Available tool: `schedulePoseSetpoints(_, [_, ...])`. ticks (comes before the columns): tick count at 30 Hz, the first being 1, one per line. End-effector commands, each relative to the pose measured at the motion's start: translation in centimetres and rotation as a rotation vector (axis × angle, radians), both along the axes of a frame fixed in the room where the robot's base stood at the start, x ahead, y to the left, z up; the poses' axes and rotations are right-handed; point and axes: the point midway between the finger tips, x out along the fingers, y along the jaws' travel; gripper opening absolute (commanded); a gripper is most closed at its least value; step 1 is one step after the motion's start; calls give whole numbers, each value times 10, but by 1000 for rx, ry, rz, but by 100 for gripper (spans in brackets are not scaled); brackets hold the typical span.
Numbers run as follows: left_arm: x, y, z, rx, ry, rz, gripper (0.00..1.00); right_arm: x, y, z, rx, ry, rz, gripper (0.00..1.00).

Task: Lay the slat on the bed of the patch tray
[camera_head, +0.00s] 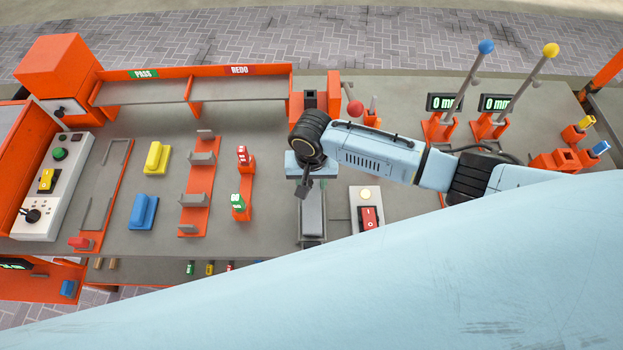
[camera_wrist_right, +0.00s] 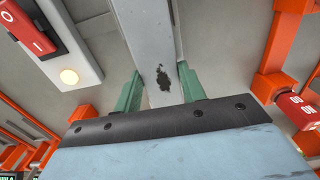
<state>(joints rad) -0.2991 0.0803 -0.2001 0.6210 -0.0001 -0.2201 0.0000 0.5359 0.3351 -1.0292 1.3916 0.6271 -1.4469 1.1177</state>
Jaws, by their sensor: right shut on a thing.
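My right gripper (camera_head: 304,182) comes in from the right and points down over the middle of the bench. In the right wrist view its green fingers (camera_wrist_right: 162,88) are shut on the grey slat (camera_wrist_right: 152,40), which has a dark worn blotch between them. The slat runs away from the fingers toward the bench's front edge. It also shows as a grey bar (camera_head: 313,212) in the head view, partly hidden by the gripper. I cannot tell for certain which fixture is the patch tray, or whether the slat touches anything below. My left gripper is not in view.
A switch box (camera_head: 368,212) with a red rocker stands close right of the slat. Further left are a bracketed orange rack (camera_head: 197,190), a yellow block (camera_head: 157,157) and a blue block (camera_head: 143,211).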

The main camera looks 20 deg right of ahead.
Motion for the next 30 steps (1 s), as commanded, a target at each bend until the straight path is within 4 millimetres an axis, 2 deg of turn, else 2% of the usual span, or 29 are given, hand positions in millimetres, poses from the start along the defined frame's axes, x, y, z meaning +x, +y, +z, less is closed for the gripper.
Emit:
schedulePoseSetpoints(15, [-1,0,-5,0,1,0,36,0,1,-11,2,-1,0,12])
schedulePoseSetpoints(16, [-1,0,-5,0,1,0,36,0,1,-10,2,-1,0,43])
schedulePoseSetpoints(21, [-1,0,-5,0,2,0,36,0,0,-10,1,0,0,65])
schedulePoseSetpoints(30, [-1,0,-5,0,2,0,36,0,0,-9,0,0,0,66])
